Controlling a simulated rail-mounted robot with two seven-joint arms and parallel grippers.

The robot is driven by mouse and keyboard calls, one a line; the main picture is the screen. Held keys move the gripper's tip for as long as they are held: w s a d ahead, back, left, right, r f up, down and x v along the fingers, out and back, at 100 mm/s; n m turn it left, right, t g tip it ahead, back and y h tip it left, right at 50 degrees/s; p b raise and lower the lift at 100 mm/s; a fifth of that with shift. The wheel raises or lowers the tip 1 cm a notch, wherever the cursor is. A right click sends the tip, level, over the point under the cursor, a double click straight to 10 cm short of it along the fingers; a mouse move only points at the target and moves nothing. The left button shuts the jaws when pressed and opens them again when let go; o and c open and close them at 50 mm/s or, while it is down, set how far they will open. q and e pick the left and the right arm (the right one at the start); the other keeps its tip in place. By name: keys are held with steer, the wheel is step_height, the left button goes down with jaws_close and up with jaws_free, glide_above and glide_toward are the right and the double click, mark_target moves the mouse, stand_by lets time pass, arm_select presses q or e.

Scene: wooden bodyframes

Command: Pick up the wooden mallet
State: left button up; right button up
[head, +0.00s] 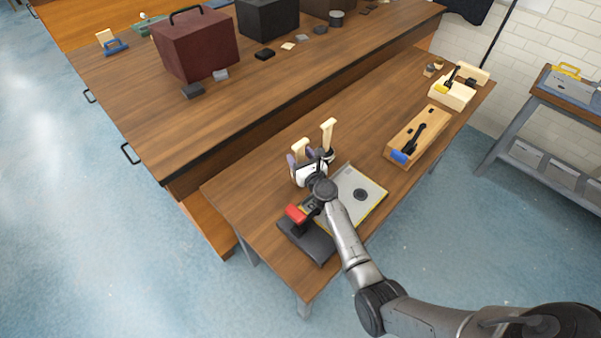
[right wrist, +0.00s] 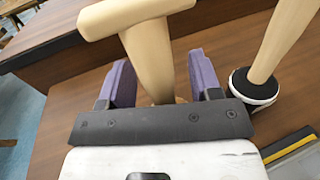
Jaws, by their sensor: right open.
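The pale wooden mallet (head: 299,146) stands upright near the left part of the front bench. In the right wrist view, the T-shaped wooden piece (right wrist: 146,45) has its crosspiece at the top and its shaft running down between my fingers. My right gripper (head: 300,160) is open, with its purple fingers (right wrist: 160,82) on either side of the shaft. There are visible gaps beside the shaft, and its lower end is hidden behind the gripper body. My left gripper is not in view.
Right beside it stands another wooden handle (head: 327,136) with a dark round base (right wrist: 252,88). A grey plate (head: 370,196) and a red-handled dark tool (head: 297,214) lie close by. A wooden tray (head: 405,150) sits farther right. Bench space behind the gripper is clear.

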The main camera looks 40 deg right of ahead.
steer(key=shift+x, duration=0.75)
steer(key=c, duration=1)
